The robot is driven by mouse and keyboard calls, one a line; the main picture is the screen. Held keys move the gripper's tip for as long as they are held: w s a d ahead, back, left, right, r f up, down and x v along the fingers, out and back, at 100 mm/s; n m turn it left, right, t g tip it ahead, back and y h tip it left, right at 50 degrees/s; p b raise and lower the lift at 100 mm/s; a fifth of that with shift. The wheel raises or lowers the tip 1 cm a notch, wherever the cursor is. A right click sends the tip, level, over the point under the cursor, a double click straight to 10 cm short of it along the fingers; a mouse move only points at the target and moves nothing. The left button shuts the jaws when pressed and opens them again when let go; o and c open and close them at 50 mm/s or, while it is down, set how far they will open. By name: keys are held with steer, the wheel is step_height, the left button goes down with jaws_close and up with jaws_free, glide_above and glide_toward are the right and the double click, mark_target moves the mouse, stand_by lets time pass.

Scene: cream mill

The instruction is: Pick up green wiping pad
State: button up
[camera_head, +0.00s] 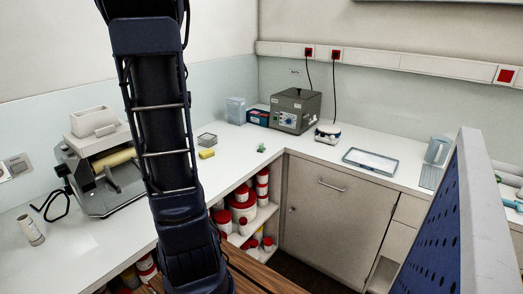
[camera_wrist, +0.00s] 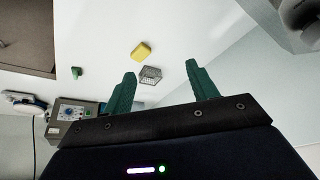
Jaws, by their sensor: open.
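A small green thing (camera_head: 261,148), the only loose green item I see that could be the wiping pad, lies on the white worktop near its inner corner. It also shows in the wrist view (camera_wrist: 76,72), at the upper left; it is too small to tell its exact shape. My gripper (camera_wrist: 160,69) shows in the wrist view with its two green fingers apart and nothing between them. The green thing lies well to the left of both fingers in that view, apart from them. My gripper cannot be made out in the head view.
A yellow block (camera_head: 207,153) and a wire basket (camera_head: 207,140) lie left of the green thing. A grey control box (camera_head: 296,110), a small round device (camera_head: 327,133) and a flat tray (camera_head: 370,161) stand behind and right. A roller machine (camera_head: 103,165) stands left. A blue perforated panel (camera_head: 432,235) rises at right.

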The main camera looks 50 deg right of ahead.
steer(key=s+d+f+m+g+h, duration=0.15)
steer(key=d+f, duration=0.25)
steer(key=d, duration=0.6)
steer(key=s+d+f+m+y, duration=0.1)
steer(key=d+f+m, duration=0.15)
steer(key=d, duration=0.75)
steer(key=m+g+h, duration=0.1)
steer(key=m, duration=0.2)
glide_toward(261, 145)
steer(key=d, duration=0.1)
steer(key=x, duration=0.5)
steer(key=shift+w+d+f, duration=0.1)
steer(key=shift+w+f, duration=0.1)
steer(key=shift+x, duration=2.55)
steer(key=shift+c, duration=0.5)
steer(key=c, duration=1)
